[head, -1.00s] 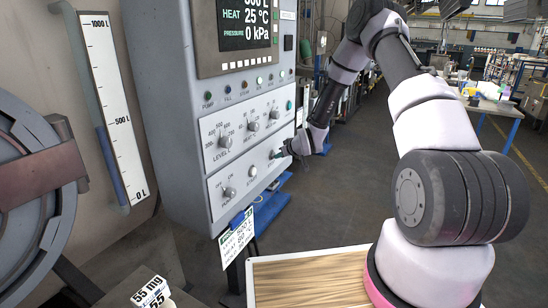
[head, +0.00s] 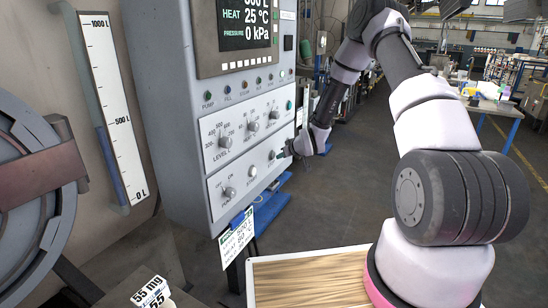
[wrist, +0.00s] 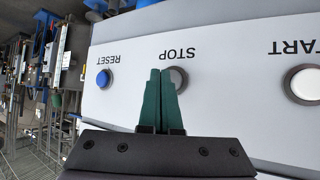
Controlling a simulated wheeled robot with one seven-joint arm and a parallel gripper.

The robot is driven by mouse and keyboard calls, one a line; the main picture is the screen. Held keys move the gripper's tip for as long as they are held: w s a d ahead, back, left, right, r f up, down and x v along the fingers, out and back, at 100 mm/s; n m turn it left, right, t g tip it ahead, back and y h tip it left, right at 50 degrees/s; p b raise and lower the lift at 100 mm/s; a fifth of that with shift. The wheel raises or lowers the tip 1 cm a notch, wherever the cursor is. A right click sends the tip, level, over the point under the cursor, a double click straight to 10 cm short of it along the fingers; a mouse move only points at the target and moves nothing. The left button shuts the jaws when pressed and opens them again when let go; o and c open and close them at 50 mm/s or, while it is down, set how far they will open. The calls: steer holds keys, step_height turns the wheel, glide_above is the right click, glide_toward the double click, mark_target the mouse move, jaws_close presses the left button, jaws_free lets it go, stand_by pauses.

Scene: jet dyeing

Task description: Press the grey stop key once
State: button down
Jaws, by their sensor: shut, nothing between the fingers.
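The grey stop key (wrist: 178,78) is a round button under the STOP label on the pale panel, upside down in the wrist view. It also shows in the head view (head: 271,155), low on the control cabinet. My gripper (wrist: 160,74) has its two green fingers shut together and empty. In the wrist view the fingertips overlap the left part of the stop key. In the head view my gripper (head: 282,154) is just right of the key, pointing at the panel. A small gap seems to show there, but contact is hard to judge.
The white start key (wrist: 303,84) and blue reset key (wrist: 104,78) flank the stop key. The cabinet also carries several dials (head: 226,141), a mode knob (head: 229,192) and a display (head: 245,25). A hanging tag (head: 238,240) is below. Open floor lies right of the cabinet.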

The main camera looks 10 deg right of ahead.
steer(key=shift+s+d, duration=0.15)
steer(key=shift+s, duration=0.05)
steer(key=s+d, duration=0.1)
steer(key=d, duration=0.1)
steer(key=s+d, duration=0.2)
stand_by(0.6)
steer(key=shift+d+r, duration=0.1)
stand_by(0.4)
